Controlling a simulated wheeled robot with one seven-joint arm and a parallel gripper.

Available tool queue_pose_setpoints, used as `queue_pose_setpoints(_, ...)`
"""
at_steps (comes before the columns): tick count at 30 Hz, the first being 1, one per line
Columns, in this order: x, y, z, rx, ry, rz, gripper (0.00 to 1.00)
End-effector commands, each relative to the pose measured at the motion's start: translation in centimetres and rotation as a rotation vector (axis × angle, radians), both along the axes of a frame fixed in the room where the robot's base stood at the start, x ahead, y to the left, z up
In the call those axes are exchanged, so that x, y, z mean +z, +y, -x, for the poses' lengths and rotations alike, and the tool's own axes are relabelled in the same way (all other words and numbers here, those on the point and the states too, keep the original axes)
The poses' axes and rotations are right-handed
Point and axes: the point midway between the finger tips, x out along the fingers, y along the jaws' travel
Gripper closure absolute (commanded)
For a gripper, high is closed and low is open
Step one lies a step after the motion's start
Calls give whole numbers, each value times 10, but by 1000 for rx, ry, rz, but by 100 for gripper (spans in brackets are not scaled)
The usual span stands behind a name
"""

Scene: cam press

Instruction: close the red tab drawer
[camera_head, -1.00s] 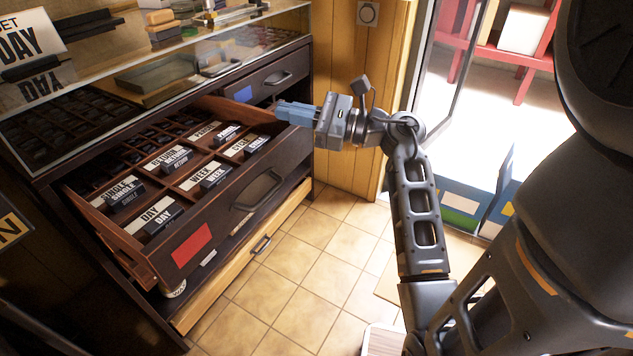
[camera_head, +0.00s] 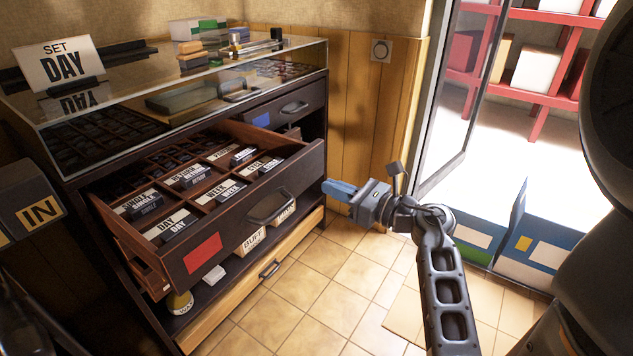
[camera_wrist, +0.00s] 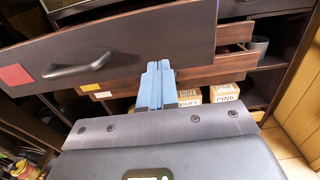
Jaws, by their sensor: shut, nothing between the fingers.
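The drawer with the red tab (camera_head: 202,253) stands pulled well out of the dark cabinet. Its front carries a dark handle (camera_head: 270,207), and labelled blocks such as DAY and WEEK lie in its compartments. In the wrist view the red tab (camera_wrist: 15,75) is at the left edge and the handle (camera_wrist: 78,68) is left of the fingers. My gripper (camera_head: 329,187) is shut and empty, with its blue fingers together, just right of the drawer front's right end in the head view. The fingers (camera_wrist: 155,85) overlap the drawer front's lower edge in the wrist view; contact cannot be told.
A blue-tab drawer (camera_head: 262,120) above is also slightly out. Below are a shelf with labelled boxes (camera_head: 250,240) and a light wood drawer (camera_head: 262,285). A glass case tops the cabinet. Blue boxes (camera_head: 540,245) stand at right. The tiled floor in front is clear.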

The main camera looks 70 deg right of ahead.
Motion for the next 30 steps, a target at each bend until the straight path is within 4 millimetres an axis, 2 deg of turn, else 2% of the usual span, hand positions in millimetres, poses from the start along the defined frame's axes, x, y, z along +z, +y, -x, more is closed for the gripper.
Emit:
queue_pose_setpoints(3,0,-6,-20,0,-1,0,100)
queue_pose_setpoints(9,0,-12,-41,0,1,1,100)
queue_pose_setpoints(25,0,-14,-48,0,1,1,100)
queue_pose_setpoints(30,1,-16,-59,4,0,1,100)
